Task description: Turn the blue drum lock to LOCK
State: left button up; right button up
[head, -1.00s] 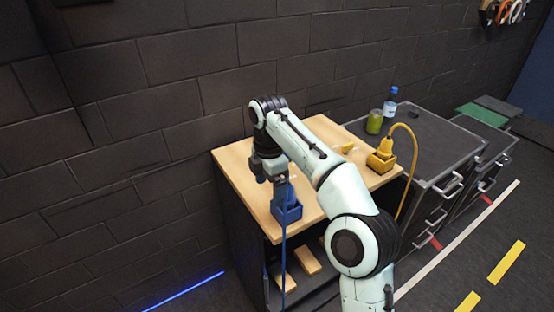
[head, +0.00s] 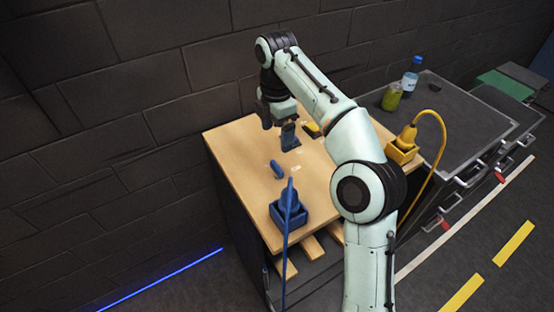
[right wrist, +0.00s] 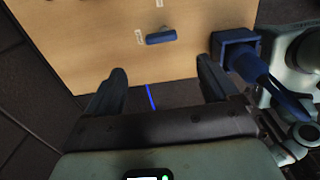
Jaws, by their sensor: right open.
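The blue drum lock shows as a small blue handle (head: 276,169) on the wooden table top. In the right wrist view the handle (right wrist: 161,36) lies nearly crosswise. One small white label (right wrist: 139,36) is off its left end and another (right wrist: 160,4) is above it; their words are too small to read. My right gripper (head: 279,132) is above the table, farther back than the handle. Its fingers (right wrist: 160,88) are apart with nothing between them, and the handle is clear of them. My left gripper is out of view.
A blue box (head: 288,213) with a blue plug and cable stands at the table's near edge. A yellow box (head: 402,151) with a yellow plug and cable is at right. A small yellow piece (head: 312,130) lies behind my arm. A bottle (head: 410,82) and green can (head: 391,98) stand on the dark cabinet.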

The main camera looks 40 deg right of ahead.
aim_at(277, 166)
notch_tip(277, 166, down, 11)
jog(key=b, duration=0.4)
jog(key=shift+s+f, duration=0.15)
jog(key=shift+f, duration=0.5)
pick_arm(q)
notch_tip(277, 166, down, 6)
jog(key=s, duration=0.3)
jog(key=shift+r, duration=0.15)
pick_arm(e)
jog(key=c, duration=1.1)
